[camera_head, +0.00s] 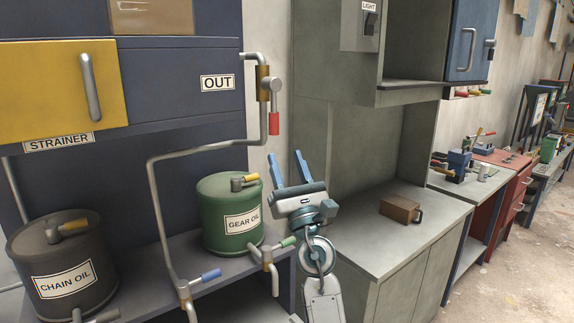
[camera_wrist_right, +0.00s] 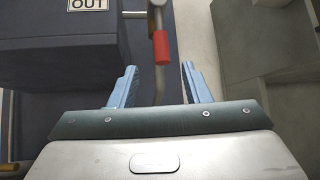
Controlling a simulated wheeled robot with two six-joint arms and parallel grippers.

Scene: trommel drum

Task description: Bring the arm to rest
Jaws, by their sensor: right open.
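My right gripper (camera_head: 288,169) is raised in the middle of the head view, its two blue fingers apart with nothing between them. It is just right of the green gear oil drum (camera_head: 220,208) and below the red-handled valve (camera_head: 274,122). The right wrist view shows the same open fingers (camera_wrist_right: 160,84), with the red handle (camera_wrist_right: 161,47) beyond them. The gripper appears apart from the handle. My left gripper is in neither view.
A dark chain oil drum (camera_head: 62,262) stands at the left on the shelf. Grey pipes with yellow, blue and green handles run around the drums. A yellow strainer door (camera_head: 50,95) is above. A grey counter (camera_head: 372,238) with a small brown box (camera_head: 399,208) lies to the right.

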